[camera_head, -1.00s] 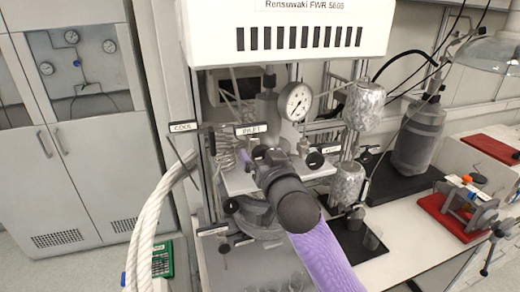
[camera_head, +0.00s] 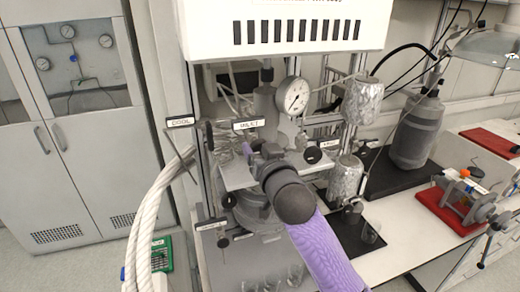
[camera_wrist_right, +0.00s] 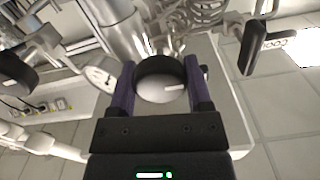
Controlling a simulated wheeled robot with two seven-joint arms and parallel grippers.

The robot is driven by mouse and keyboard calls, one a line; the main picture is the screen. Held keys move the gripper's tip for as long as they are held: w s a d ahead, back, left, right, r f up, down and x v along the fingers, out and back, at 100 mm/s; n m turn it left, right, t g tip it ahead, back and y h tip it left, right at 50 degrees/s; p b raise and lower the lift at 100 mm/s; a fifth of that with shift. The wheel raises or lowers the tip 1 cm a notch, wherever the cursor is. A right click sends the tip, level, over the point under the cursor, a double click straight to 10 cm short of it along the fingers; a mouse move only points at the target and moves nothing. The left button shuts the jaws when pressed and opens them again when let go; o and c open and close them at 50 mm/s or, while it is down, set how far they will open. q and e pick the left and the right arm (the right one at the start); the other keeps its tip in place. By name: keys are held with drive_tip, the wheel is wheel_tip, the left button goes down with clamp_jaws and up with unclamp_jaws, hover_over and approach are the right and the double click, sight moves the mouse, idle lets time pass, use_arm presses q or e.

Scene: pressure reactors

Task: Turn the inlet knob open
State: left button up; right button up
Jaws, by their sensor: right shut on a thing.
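My right gripper (camera_head: 256,153) reaches up to the reactor front, just below the INLET label (camera_head: 248,125). In the right wrist view its two purple fingers (camera_wrist_right: 159,88) are shut on the sides of a round knob (camera_wrist_right: 157,88) with a dark rim and a pale face. A short white mark on the face points to the right in that view. In the head view the gripper and wrist hide most of this knob. My left gripper is not in view.
A pressure gauge (camera_head: 293,95) sits close above the right gripper. The VENT label (camera_head: 326,144) is to its right and the COOL label (camera_head: 180,121) to its left. A thick white hose (camera_head: 147,220) hangs at the left. Foil-wrapped vessels (camera_head: 345,178) stand close on the right.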

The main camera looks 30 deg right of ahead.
drive_tip(key=n, duration=0.8)
drive_tip(key=shift+n, duration=0.3)
drive_tip(key=n, duration=0.4)
drive_tip(key=shift+n, duration=0.3)
drive_tip(key=n, duration=0.4)
drive_tip(key=shift+n, duration=0.3)
drive_tip(key=o, duration=1.3)
